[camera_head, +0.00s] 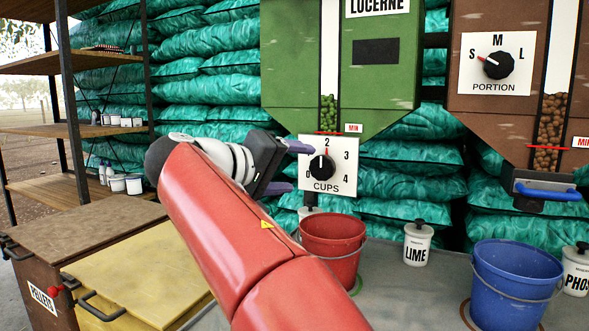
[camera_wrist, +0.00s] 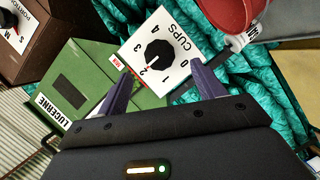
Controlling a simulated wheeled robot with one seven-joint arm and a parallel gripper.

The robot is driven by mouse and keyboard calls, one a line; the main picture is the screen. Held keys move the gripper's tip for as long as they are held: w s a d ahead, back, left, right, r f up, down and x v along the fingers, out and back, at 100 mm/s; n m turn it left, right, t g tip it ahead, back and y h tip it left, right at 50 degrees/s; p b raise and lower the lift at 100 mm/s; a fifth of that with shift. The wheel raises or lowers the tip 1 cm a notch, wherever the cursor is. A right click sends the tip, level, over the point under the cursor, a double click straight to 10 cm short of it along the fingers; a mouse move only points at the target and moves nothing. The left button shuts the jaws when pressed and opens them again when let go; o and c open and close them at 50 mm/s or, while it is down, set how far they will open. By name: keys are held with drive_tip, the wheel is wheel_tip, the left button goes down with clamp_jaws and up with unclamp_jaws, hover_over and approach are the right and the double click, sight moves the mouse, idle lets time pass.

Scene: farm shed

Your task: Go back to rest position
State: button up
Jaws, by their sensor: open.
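My gripper (camera_head: 299,167) is open, its two purple fingers apart, in front of the white CUPS dial plate (camera_head: 343,184) on the green LUCERNE dispenser (camera_head: 287,62). The black CUPS knob (camera_head: 321,168) has its pointer up, at about 2. In the wrist view, the knob (camera_wrist: 159,54) lies beyond and between the fingertips (camera_wrist: 163,76), with nothing held. Whether the fingers touch the plate cannot be told. My arm reaches up from the bottom of the head view.
A red bucket (camera_head: 332,240) stands below the dispenser, close to my arm. A LIME jar (camera_head: 417,244) and a blue bucket (camera_head: 512,285) stand to the right. Lidded bins (camera_head: 120,262) and shelves (camera_head: 40,131) are at left. Teal sacks (camera_head: 210,80) are stacked behind.

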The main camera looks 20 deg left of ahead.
drive_tip(key=shift+d, duration=0.1)
drive_tip(key=d+f+m+g+y+p, duration=0.1)
drive_tip(key=d+f+g, duration=0.25)
drive_tip(key=d, duration=0.95)
drive_tip(key=d+f+m+g+y+p, duration=0.1)
drive_tip(key=d+f+g+p, duration=0.3)
drive_tip(key=d, duration=1)
drive_tip(key=s+d+f+m+y, duration=0.2)
drive_tip(key=s+d+f, duration=0.3)
drive_tip(key=s+f, duration=0.4)
drive_tip(key=s+d+f+m+g+y, duration=0.1)
drive_tip(key=s+d+f, duration=0.4)
drive_tip(key=s+f, duration=0.5)
drive_tip(key=s+m+y, duration=0.1)
drive_tip(key=s+m, duration=0.1)
drive_tip(key=shift+d+m, duration=0.2)
drive_tip(key=shift+m, duration=0.1)
drive_tip(key=shift+r, duration=0.15)
